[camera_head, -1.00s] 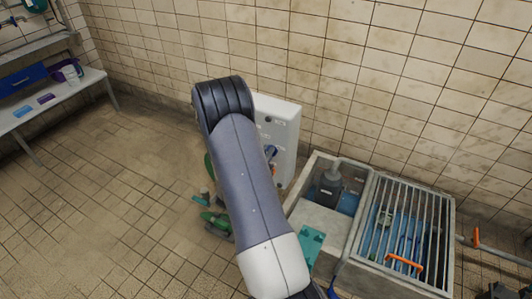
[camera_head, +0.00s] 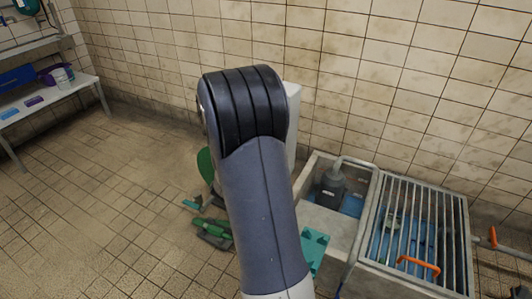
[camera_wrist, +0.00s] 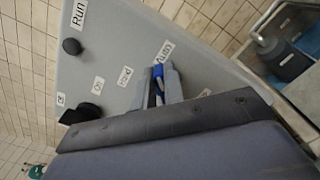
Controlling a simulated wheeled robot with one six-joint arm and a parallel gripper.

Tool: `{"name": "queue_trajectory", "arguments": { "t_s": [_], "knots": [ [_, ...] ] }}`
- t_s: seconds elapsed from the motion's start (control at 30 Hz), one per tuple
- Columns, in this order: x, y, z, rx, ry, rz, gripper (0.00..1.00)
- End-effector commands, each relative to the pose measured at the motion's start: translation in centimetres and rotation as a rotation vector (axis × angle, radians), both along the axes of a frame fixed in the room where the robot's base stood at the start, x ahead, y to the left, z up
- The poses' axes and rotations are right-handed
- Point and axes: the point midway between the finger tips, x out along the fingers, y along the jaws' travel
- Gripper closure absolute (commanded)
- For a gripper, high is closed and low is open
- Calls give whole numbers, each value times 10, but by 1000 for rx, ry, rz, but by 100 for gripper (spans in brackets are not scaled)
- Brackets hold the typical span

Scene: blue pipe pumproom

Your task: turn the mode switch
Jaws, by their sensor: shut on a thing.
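The mode switch is on a pale grey control box (camera_wrist: 130,35), which appears tilted in the wrist view. A blue part of the switch (camera_wrist: 158,71) shows between the fingers of my gripper (camera_wrist: 160,86). The fingers are shut on it, among small white labels; one seems to read "Auto" (camera_wrist: 164,51). The fingers hide most of the switch, so its pointing direction cannot be told. In the head view my arm covers most of the box (camera_head: 292,110), and my gripper is hidden behind it.
Two black knobs (camera_wrist: 72,46) (camera_wrist: 82,113) sit on the box, one beside a "Run" label. Right of the box is a concrete basin with a grey pump (camera_head: 330,188) and a metal grate (camera_head: 420,225). Green equipment (camera_head: 212,228) lies on the floor. A bench (camera_head: 55,95) stands at left.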

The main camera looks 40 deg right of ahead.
Motion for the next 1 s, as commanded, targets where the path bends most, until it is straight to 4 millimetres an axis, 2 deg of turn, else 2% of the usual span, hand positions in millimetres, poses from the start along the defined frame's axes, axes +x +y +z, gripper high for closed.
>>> {"name": "queue_trajectory", "arguments": {
  "t_s": [0.03,0.4,1.0],
  "knots": [
    [-1,0,-8,13,-38,-1,100],
    [-4,-1,-9,93,-224,-1,100],
    [-5,-2,-6,120,-282,-1,100]
  ]
}}
